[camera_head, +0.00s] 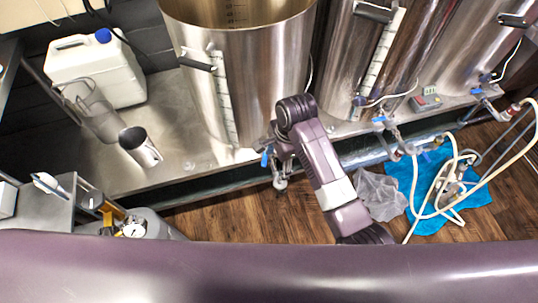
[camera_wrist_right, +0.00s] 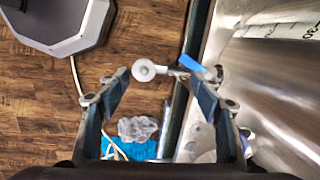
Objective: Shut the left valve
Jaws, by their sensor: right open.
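The left valve (camera_head: 265,157) has a blue handle and sits at the foot of the left steel kettle (camera_head: 265,75), partly hidden by my right gripper. In the right wrist view its blue handle (camera_wrist_right: 191,63) is angled near the right fingertip, beside a pale round pipe end (camera_wrist_right: 143,70). My right gripper (camera_wrist_right: 157,78) is open, its fingers on either side of the valve and pipe end. I cannot tell whether a finger touches the handle. In the head view my right gripper (camera_head: 281,160) points down at the valve. My left gripper is not in view.
More blue-handled valves (camera_head: 380,119) sit on the kettles to the right. A blue cloth (camera_head: 400,172) with pale hoses and a crumpled clear plastic bag (camera_head: 379,194) lie on the wooden floor.

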